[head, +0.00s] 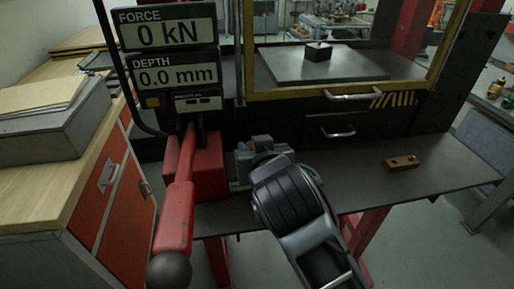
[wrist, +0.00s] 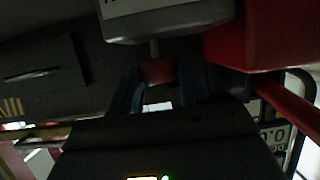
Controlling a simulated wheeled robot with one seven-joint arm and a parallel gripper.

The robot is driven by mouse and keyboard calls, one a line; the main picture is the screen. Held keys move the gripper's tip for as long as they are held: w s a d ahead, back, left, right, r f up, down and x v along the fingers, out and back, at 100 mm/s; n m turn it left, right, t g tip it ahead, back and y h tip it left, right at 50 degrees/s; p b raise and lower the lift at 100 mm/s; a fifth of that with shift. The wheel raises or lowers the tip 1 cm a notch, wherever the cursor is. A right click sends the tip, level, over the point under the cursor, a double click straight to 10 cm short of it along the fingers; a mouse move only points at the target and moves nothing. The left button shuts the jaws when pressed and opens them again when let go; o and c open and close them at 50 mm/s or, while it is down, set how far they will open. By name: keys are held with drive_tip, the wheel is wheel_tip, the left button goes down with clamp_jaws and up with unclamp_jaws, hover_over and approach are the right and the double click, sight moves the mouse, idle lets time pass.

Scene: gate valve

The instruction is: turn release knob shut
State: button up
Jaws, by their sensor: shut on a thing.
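The release knob (wrist: 157,70) is a small dark red piece on a short stem under a grey block (wrist: 165,20) in the wrist view. My gripper (wrist: 158,92) has its two blue fingers on either side of the knob, shut on it. In the head view my gripper (head: 244,148) is beside the right side of the red pump body (head: 208,168). There my wrist hides most of the fingers, and I cannot make out the knob.
The red pump lever (head: 177,215) with a black ball end slopes toward me at left. Displays read FORCE 0 kN (head: 166,33) and DEPTH 0.0 mm (head: 176,77). A brown block (head: 401,163) lies on the dark shelf at right. A yellow-framed guard (head: 340,88) stands behind.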

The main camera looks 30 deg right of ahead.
drive_tip(key=shift+w+a+m+g+h, duration=0.15)
drive_tip(key=shift+m+g+h, duration=0.2)
drive_tip(key=shift+m+h, duration=0.5)
drive_tip(key=shift+s+a+m+g+h, duration=0.1)
drive_tip(key=shift+m+g+h, duration=0.25)
drive_tip(key=shift+m+h, duration=0.45)
drive_tip(key=o, duration=1.1)
drive_tip(key=shift+c, duration=0.2)
wheel_tip(320, 180, up, 4)
drive_tip(key=shift+w+r+b, duration=0.1)
drive_tip(key=shift+b, duration=0.45)
drive_tip(key=s+d+r+b, duration=0.1)
drive_tip(key=s+d+r, duration=0.5)
drive_tip(key=d, duration=0.4)
drive_tip(key=shift+r, duration=0.35)
